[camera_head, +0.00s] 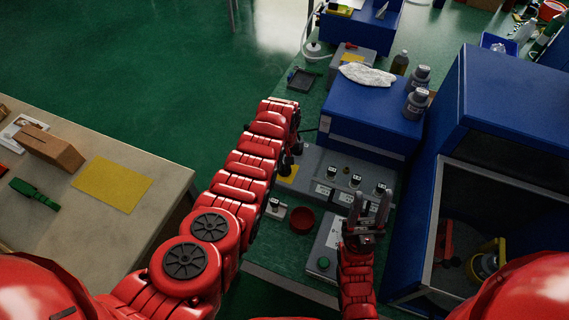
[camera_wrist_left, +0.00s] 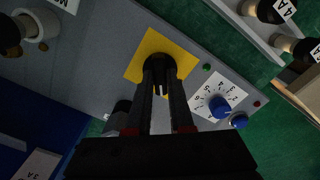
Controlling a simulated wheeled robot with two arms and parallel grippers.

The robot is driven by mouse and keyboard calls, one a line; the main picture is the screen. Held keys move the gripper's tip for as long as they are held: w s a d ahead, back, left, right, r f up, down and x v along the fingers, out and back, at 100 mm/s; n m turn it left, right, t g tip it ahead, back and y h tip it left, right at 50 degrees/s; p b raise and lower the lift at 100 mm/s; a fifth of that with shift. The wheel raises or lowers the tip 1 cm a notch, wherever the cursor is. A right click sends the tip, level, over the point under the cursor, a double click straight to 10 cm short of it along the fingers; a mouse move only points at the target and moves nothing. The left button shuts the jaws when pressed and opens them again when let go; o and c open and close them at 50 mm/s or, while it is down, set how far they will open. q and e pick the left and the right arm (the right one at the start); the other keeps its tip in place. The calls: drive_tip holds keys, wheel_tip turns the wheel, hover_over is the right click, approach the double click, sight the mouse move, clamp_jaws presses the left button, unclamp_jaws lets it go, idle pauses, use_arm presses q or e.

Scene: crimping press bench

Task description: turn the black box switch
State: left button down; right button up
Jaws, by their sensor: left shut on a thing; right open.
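The black switch (camera_wrist_left: 157,62) is a dark round knob on a yellow square plate (camera_wrist_left: 180,47), on top of a grey control box (camera_wrist_left: 105,45). My left gripper (camera_wrist_left: 159,88) is shut on the switch, with its fingertips overlapping the knob in the left wrist view. In the head view my left gripper (camera_head: 290,156) is at the left end of the grey box, and my arm hides part of it; a bit of the yellow plate shows below. My right gripper (camera_head: 370,208) is open and empty, with fingers pointing up the picture, over the grey boxes at the right.
A numbered dial with a blue knob (camera_wrist_left: 220,106) sits close beside the yellow plate. A red round dish (camera_head: 302,220) stands on the green bench. A blue box with bottles (camera_head: 372,115) is behind, and a large blue cabinet (camera_head: 505,90) blocks the right.

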use_arm(q)
drive_tip(key=n, duration=0.5)
drive_tip(key=shift+s+f+n+b, duration=0.1)
drive_tip(key=shift+n+b, duration=0.2)
drive_tip(key=n, duration=0.4)
drive_tip(key=shift+n, duration=0.4)
drive_tip(key=c, duration=0.8)
unclamp_jaws()
drive_tip(key=shift+r, duration=0.2)
